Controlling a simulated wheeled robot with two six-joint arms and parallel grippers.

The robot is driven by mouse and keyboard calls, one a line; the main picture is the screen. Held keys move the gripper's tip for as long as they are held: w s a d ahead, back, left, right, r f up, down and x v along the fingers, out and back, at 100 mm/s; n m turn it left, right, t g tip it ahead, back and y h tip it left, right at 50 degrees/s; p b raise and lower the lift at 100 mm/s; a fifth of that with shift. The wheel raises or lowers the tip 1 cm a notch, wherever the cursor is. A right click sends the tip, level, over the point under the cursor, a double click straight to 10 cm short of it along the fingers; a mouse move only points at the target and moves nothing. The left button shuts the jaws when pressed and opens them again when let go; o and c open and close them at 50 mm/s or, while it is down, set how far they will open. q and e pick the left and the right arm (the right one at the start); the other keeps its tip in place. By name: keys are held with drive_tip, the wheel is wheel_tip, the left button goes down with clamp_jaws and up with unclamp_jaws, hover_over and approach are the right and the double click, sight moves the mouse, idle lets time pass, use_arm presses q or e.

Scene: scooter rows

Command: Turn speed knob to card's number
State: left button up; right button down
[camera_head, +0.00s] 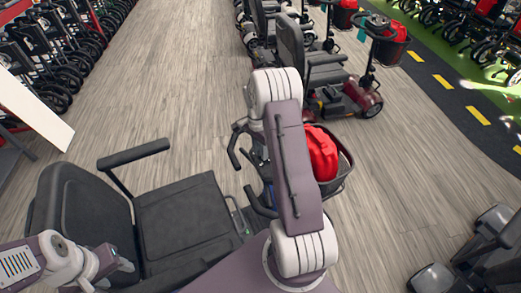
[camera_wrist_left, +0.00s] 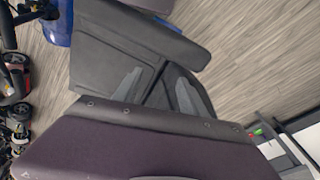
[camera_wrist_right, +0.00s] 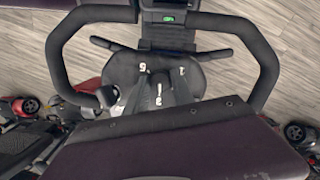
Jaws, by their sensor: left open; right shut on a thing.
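The near scooter's tiller console (camera_wrist_right: 115,70) shows in the right wrist view between two looped handles, with small white numbers that are hard to read. My right gripper (camera_wrist_right: 158,95) is over the console, its fingers shut on the small dark speed knob (camera_wrist_right: 158,88). In the head view my right arm hides the knob and this gripper. My left gripper (camera_head: 122,265) is open and empty, above the scooter's black seat (camera_head: 185,215); its fingers also show in the left wrist view (camera_wrist_left: 155,95). I cannot make out a number card in any view.
The near scooter's basket (camera_head: 345,165) holds a red bag (camera_head: 320,152). More scooters (camera_head: 335,75) stand beyond it, and wheelchairs (camera_head: 55,45) line the left. Another dark vehicle (camera_head: 485,255) is at the lower right. The wooden floor (camera_head: 180,75) between the rows is clear.

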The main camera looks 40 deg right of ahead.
drive_tip(key=shift+r+n+p, duration=0.2)
drive_tip(key=shift+n+p, duration=0.4)
drive_tip(key=shift+n, duration=0.2)
drive_tip(key=n+g+p, duration=0.1)
drive_tip(key=n, duration=0.1)
drive_tip(key=shift+w+n, duration=0.15)
drive_tip(key=shift+n, duration=0.15)
drive_tip(key=n+h+p, duration=0.1)
drive_tip(key=n, duration=0.2)
drive_tip(key=shift+f+g, duration=0.15)
drive_tip(key=shift+g, duration=0.25)
drive_tip(key=shift+w+n, duration=0.1)
drive_tip(key=shift+n, duration=1.3)
drive_tip(key=shift+a+n+g+h, duration=0.1)
drive_tip(key=shift+n+g+h, duration=0.2)
drive_tip(key=c, duration=1.1)
unclamp_jaws()
